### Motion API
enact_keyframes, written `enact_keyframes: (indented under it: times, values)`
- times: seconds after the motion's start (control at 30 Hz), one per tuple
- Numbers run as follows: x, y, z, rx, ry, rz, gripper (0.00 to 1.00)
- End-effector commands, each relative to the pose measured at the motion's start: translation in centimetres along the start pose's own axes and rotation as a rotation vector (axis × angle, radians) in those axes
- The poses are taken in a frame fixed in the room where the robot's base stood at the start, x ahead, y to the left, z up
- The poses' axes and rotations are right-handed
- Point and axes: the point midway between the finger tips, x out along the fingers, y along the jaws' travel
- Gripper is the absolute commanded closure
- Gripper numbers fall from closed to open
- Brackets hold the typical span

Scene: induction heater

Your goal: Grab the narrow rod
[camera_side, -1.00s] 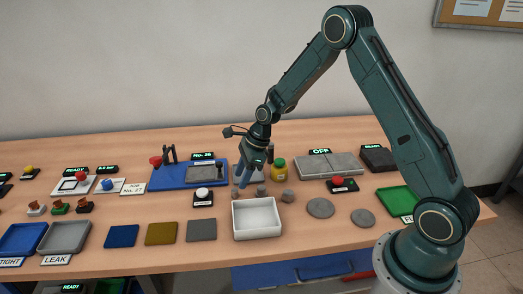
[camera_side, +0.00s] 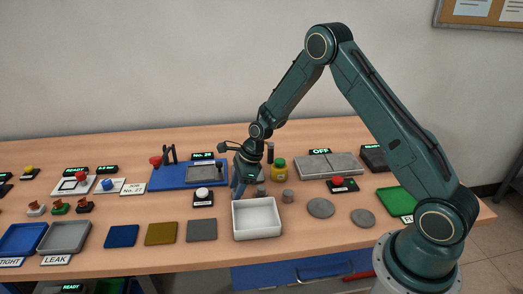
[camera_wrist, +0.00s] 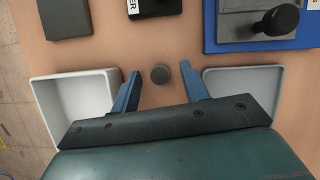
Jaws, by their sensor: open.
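The narrow rod seems to be the small grey cylinder (camera_wrist: 160,74) seen nearly end-on from above in the wrist view. It stands on the table between the blue fingertips, with a gap to each one. My gripper (camera_side: 239,192) is open and low over the table, just behind the white box; its two fingers also show in the wrist view (camera_wrist: 160,84). In the side view the gripper hides this cylinder. Two other grey cylinders, one partly beside the gripper (camera_side: 261,190) and a wider one (camera_side: 288,196), stand to its right.
An open white box (camera_side: 257,232) stands in front of the gripper, and another white container (camera_wrist: 270,75) is on the opposite side.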

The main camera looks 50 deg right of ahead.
Motion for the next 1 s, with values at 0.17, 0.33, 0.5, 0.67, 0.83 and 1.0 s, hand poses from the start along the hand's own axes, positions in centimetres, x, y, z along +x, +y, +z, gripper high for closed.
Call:
enact_keyframes:
  times: [0.17, 0.33, 0.5, 0.67, 0.83, 1.0]
  values:
    - [0.0, 0.0, 0.0, 0.000, 0.000, 0.000, 0.55]
    - [0.0, 0.0, 0.0, 0.000, 0.000, 0.000, 0.88]
    - [0.0, 0.0, 0.0, 0.000, 0.000, 0.000, 1.00]
    - [-0.1, 0.0, 0.0, 0.000, 0.000, 0.000, 1.00]
    - [-0.4, 0.0, 0.2, -0.001, -0.001, -0.001, 1.00]
    - [-1.5, -0.1, 0.6, -0.001, -0.001, -0.002, 1.00]
